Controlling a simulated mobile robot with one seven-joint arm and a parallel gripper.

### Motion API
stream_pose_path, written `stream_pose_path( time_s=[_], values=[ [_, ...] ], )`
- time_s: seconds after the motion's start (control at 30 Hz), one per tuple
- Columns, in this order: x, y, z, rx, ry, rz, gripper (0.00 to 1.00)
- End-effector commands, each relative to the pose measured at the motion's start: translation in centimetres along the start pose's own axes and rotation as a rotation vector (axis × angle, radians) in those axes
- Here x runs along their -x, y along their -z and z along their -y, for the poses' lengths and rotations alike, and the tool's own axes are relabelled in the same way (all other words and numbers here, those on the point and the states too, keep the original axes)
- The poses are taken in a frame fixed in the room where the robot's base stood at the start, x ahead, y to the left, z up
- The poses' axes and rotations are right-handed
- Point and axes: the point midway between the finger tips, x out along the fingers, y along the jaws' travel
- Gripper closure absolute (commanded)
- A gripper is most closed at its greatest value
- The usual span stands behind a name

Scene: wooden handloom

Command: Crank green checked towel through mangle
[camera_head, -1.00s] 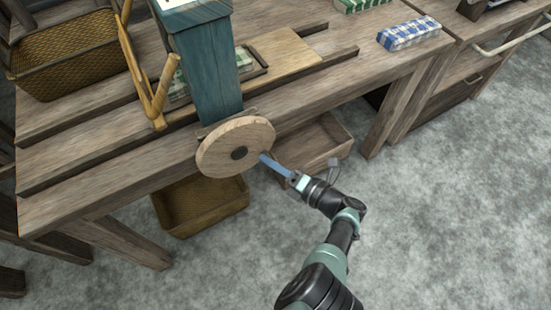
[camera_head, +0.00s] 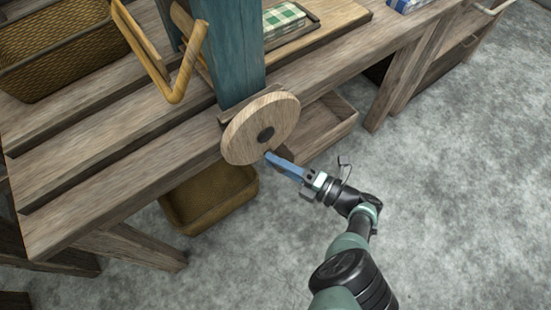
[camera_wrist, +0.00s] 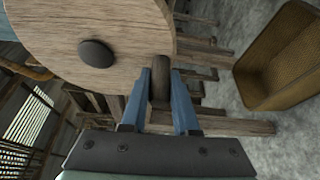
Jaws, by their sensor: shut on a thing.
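The mangle's teal post (camera_head: 230,50) stands on the wooden bench, with a round wooden crank wheel (camera_head: 255,120) on its front side. My gripper (camera_head: 270,157) is at the wheel's lower edge. In the wrist view, my blue fingers (camera_wrist: 160,105) are shut on the dark crank handle (camera_wrist: 161,78), which sticks out near the wheel's rim (camera_wrist: 90,45). A green checked towel (camera_head: 285,19) lies flat in a tray (camera_head: 306,27) to the right of the post. The mangle's top is out of view.
A wicker basket (camera_head: 60,70) stands on the bench at left, beside a wooden arm frame (camera_head: 178,90). Another basket (camera_head: 208,205) and an open wooden box (camera_head: 320,135) sit below the bench front. A blue checked cloth (camera_head: 405,5) is at top right. The grey floor at right is clear.

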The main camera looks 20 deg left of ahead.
Motion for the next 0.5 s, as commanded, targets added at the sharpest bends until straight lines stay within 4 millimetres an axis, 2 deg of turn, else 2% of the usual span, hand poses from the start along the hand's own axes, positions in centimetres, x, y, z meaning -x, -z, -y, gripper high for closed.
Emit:
stream_pose_path(
  time_s=[0.03, 0.5],
  values=[
    [0.10, 0.45, 0.50, -0.024, 0.001, 0.000, 1.00],
    [-0.08, 1.08, 0.44, -0.088, -0.026, -0.002, 1.00]
  ],
)
